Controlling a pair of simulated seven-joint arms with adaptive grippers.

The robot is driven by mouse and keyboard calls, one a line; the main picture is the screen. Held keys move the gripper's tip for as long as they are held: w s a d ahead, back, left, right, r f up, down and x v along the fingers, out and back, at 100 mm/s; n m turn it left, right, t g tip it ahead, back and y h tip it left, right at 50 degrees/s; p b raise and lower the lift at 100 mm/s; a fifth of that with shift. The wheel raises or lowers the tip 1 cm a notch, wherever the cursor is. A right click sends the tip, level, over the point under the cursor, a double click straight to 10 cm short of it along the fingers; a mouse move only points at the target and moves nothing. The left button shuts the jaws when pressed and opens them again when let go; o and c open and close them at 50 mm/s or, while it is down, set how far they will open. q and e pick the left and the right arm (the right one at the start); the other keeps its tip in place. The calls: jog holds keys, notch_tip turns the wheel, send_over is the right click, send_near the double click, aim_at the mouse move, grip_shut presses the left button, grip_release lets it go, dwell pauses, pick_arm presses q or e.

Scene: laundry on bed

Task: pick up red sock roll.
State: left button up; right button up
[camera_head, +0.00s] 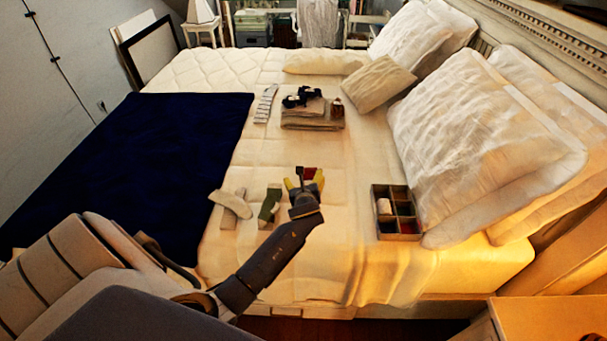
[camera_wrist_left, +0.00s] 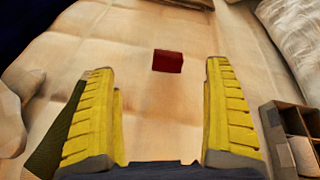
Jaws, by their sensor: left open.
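The red sock roll (camera_wrist_left: 168,61) is a small dark red block lying on the cream bedspread in the left wrist view. It sits ahead of my left gripper, between the lines of its two yellow fingers and nearer the right one. In the head view, the red sock roll (camera_head: 309,172) shows just beyond the fingers and is partly hidden by them. My left gripper (camera_head: 304,180) is open and empty, with its fingers spread apart. The fingers look apart from the roll. My right gripper is not in view.
A divided box (camera_head: 397,236) holding a white roll stands right of my gripper by the pillows. A green sock (camera_head: 268,206) and pale socks (camera_head: 231,203) lie to the left. Folded cloths (camera_head: 312,122) lie farther back. A dark blue blanket (camera_head: 150,160) covers the bed's left side.

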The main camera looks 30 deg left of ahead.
aim_at(310, 177)
pick_arm(q)
jog(key=d+f+m, duration=0.1)
jog(key=s+d+f+m, duration=0.1)
jog(key=d+f, duration=0.1)
jog(key=d, duration=0.1)
jog(key=shift+s+d+m+g, duration=0.1)
jog(key=shift+s+m+g, duration=0.2)
jog(key=shift+m, duration=0.1)
jog(key=x, duration=1.1)
jog(key=shift+w+f, duration=0.1)
jog(key=shift+w, duration=0.2)
jog(key=shift+x, duration=2.65)
jog(key=shift+f, duration=0.15)
jog(key=shift+c, duration=0.5)
jog(key=c, duration=0.9)
jog(key=shift+c, duration=0.2)
